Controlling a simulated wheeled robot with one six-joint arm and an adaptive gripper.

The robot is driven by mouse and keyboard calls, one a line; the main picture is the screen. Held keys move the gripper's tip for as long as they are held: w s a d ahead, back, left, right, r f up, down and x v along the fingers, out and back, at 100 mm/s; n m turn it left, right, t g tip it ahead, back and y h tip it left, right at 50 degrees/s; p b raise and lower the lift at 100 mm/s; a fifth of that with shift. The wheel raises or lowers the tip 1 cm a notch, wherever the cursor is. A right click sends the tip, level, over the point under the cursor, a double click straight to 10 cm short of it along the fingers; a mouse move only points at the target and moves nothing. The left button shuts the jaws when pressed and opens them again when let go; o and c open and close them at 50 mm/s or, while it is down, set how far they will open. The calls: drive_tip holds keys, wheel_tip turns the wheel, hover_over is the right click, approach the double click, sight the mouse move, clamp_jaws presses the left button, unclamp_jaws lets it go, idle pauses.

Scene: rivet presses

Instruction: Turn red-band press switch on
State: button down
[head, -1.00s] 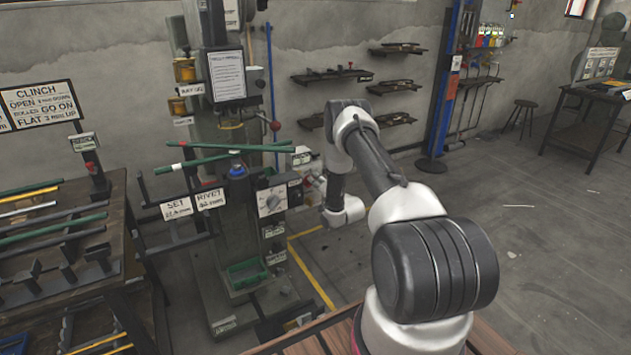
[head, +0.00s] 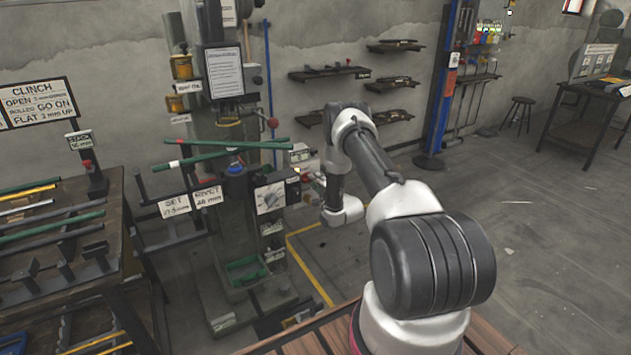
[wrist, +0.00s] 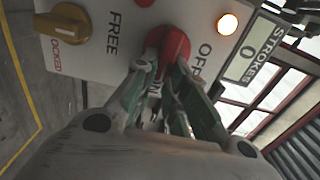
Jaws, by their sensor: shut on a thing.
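In the wrist view, a red rotary switch (wrist: 172,44) sits on a pale control panel (wrist: 108,72), with the word OFF beside it. My gripper (wrist: 160,76) is shut on the red switch, its fingers on either side of the knob. The fingers hide part of the knob and any marking under them. A lamp (wrist: 228,24) near the OFF word is lit. In the head view, the green press (head: 232,200) stands left of my arm.
A brass-coloured knob (wrist: 62,27) marked FREE and LOCKED is on the same panel. A workbench (head: 120,225) with bars stands left in the head view. The floor at right (head: 530,240) is mostly clear.

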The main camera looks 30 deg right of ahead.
drive_tip(key=shift+d, duration=0.1)
idle(0.3)
drive_tip(key=c, duration=1.4)
unclamp_jaws()
drive_tip(key=shift+c, duration=0.2)
drive_tip(key=shift+s, duration=0.1)
drive_tip(key=s, duration=1.1)
drive_tip(key=shift+s+d, duration=0.15)
drive_tip(key=shift+s, duration=0.25)
